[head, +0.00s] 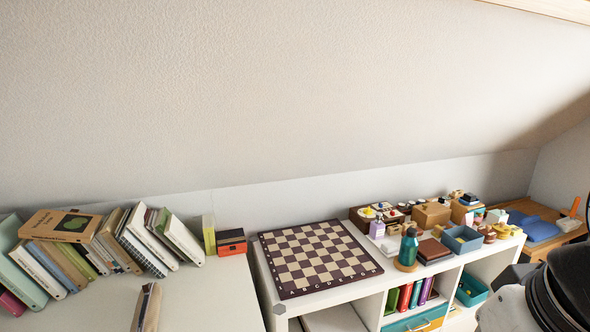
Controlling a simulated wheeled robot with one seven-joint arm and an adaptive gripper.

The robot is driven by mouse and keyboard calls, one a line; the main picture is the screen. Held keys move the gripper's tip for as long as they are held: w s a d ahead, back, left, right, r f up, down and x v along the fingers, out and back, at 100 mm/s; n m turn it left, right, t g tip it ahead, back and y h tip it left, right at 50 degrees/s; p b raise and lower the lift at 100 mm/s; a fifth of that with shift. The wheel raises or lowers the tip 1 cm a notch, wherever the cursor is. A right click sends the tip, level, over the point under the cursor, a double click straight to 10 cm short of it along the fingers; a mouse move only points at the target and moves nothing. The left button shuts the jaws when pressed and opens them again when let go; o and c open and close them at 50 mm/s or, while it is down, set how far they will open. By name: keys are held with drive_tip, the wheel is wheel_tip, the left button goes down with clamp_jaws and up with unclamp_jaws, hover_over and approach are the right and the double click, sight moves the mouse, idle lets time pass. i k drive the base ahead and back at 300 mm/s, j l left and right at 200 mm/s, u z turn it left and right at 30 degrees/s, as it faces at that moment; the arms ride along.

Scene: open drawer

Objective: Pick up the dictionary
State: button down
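I cannot tell for sure which book is the dictionary, as the titles are too small to read. Several books lean in a row on the white surface at the left. A tan book with a dark green picture (60,226) lies flat on top of them. A single brown book (147,308) stands apart in front of the row, cut off by the lower edge. Part of my arm (540,300) shows at the lower right. My gripper is not in view.
A chessboard (315,257) lies on a white shelf unit, with a teal bottle (409,246), a blue bin (462,239) and small toys to its right. A red and black box (231,242) stands between books and chessboard. The white surface (205,295) is clear right of the brown book. A sloped wall rises behind.

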sight(208, 231)
drive_tip(key=i+j+u, duration=0.6)
drive_tip(key=i+j, duration=0.15)
